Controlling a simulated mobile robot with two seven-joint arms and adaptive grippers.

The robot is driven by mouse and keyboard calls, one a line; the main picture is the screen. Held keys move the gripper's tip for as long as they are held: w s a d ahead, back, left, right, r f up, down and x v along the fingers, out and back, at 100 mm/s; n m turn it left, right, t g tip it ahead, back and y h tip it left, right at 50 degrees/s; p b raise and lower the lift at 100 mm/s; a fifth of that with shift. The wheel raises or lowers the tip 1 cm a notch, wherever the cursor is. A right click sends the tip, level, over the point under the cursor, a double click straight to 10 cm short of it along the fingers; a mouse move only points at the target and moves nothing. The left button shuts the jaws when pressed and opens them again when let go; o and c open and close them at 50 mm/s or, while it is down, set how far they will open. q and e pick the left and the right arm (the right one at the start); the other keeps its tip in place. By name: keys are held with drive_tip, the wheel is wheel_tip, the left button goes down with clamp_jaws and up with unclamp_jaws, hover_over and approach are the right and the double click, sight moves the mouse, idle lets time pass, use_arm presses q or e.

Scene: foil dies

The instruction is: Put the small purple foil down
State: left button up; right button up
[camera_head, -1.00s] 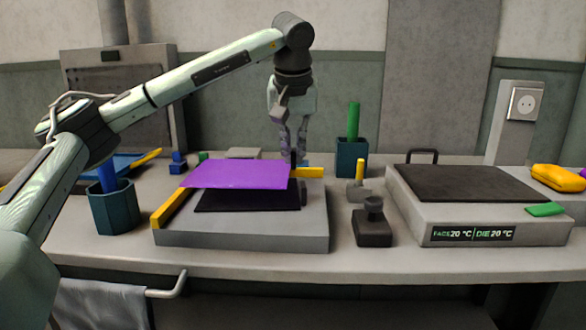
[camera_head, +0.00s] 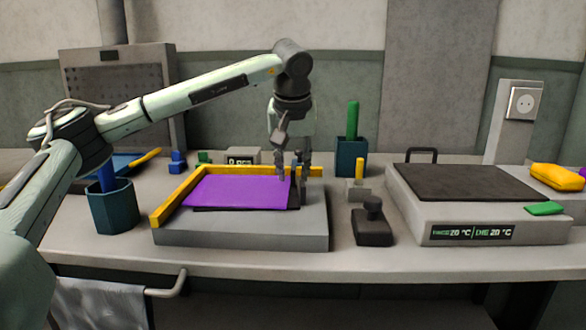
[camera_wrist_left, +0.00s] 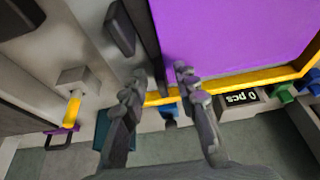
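The small purple foil (camera_head: 235,191) lies flat on the dark pad (camera_head: 296,201) of the grey block (camera_head: 240,232), inside the corner of the yellow rails (camera_head: 172,204). A dark strip of pad shows along its right and front edges. My left gripper (camera_head: 293,176) is at the foil's right edge with its fingers spread. In the left wrist view the two fingertips (camera_wrist_left: 159,75) stand apart, one over the edge of the purple foil (camera_wrist_left: 235,35) and one beyond it. Nothing is seen gripped between them. My right gripper is not in view.
A dark stamp-like tool (camera_head: 374,226) stands right of the block. A hot plate unit (camera_head: 480,220) with a display is farther right. Teal cups stand at left (camera_head: 113,212) and behind (camera_head: 352,160). A small counter (camera_wrist_left: 238,97) reads 0 pcs.

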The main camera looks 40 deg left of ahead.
use_arm(q)
drive_tip(key=shift+r, duration=0.1)
drive_tip(key=v, duration=1.2)
drive_tip(key=shift+o, duration=0.3)
